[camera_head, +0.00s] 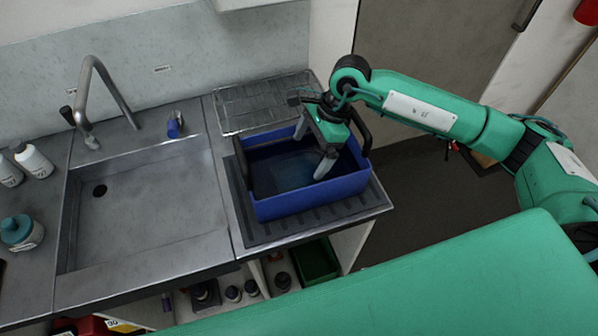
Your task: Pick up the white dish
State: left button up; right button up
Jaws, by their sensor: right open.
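My right gripper (312,149) reaches in from the right and points down over a blue tub (315,197). Its two pale fingers are spread apart with nothing seen between them. The tub has dark upright handles at its left and right ends and stands on a dark ribbed mat. Inside the tub is a faint lighter blue-grey patch (291,172); I cannot tell whether it is a dish, a film or liquid. No clearly white dish shows in this view. The gripper hides part of the tub's back and inside. My left gripper is out of view.
A steel sink (145,205) with a tall faucet (98,88) lies left of the tub. White bottles (33,160) and a teal-capped jar (20,232) stand at the far left. A metal rack (265,103) lies behind the tub. Small bottles sit on the shelf below.

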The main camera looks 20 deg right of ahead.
aim_at(296, 179)
jog(key=shift+x, duration=0.75)
jog(key=shift+a+f+p, duration=0.25)
jog(key=shift+f+p, duration=0.25)
jog(key=shift+p, duration=0.2)
jog(key=p+x, duration=0.1)
jog(key=x, duration=0.2)
jog(key=shift+s+f+p, duration=0.1)
jog(key=shift+f+p, duration=0.1)
jog(key=shift+p, duration=0.15)
jog(key=shift+a+f, duration=0.1)
jog(key=shift+f, duration=0.35)
jog(key=c, duration=0.9)
jog(key=shift+r, duration=0.1)
